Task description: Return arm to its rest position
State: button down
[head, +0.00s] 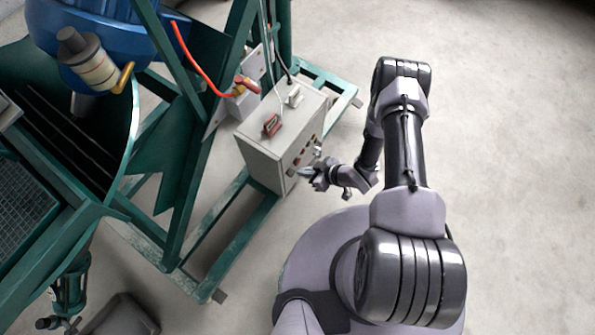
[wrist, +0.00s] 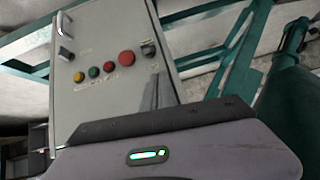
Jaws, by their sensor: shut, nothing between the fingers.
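My arm extends from my round base and bends back toward a grey control box (head: 270,137). My gripper (head: 303,171) is shut and empty, close in front of the box's button panel. I cannot tell from the head view whether it touches the panel. In the wrist view the control box (wrist: 110,75) stands tilted in the picture, with a yellow, a green, a red and a larger red button (wrist: 126,58) in a row. A dark switch (wrist: 148,50) sits right of them and a metal handle (wrist: 64,24) at the upper left. The gripper's fingers do not show in the wrist view.
A green steel frame (head: 188,190) surrounds the box and carries a blue machine body (head: 95,35) at the upper left. A dark object (head: 122,315) lies at the bottom left. Bare concrete floor (head: 520,150) is clear on the right.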

jog(key=w+d+r+m+h, duration=0.1)
jog(key=w+d+r+h, duration=0.1)
jog(key=w+d+r, duration=0.4)
jog(key=w+d+r+m+t+h+p, duration=0.15)
jog(key=d+r, duration=0.25)
jog(key=r, duration=0.5)
jog(key=w+d+r+m+h, duration=0.1)
jog(key=w+d+r+h, duration=0.2)
jog(key=w+d+r, duration=0.3)
notch_tip(320, 180, up, 18)
jog(key=s+f+m+h, duration=0.1)
jog(key=s+m+h, duration=0.1)
jog(key=m, duration=0.1)
jog(key=s+a+r+m, duration=0.3)
jog(key=s+r, duration=0.4)
jog(key=r, duration=0.1)
jog(key=s+a+r+m, duration=0.2)
jog(key=s+r+m, duration=0.1)
jog(key=s+r, duration=0.5)
jog(key=s+a+r+m+y, duration=0.2)
jog(key=s+a, duration=0.4)
jog(key=s, duration=0.3)
jog(key=shift+r+y, duration=0.35)
jog(key=shift+r, duration=0.5)
jog(key=shift+w+g, duration=0.1)
jog(key=shift+g, duration=0.15)
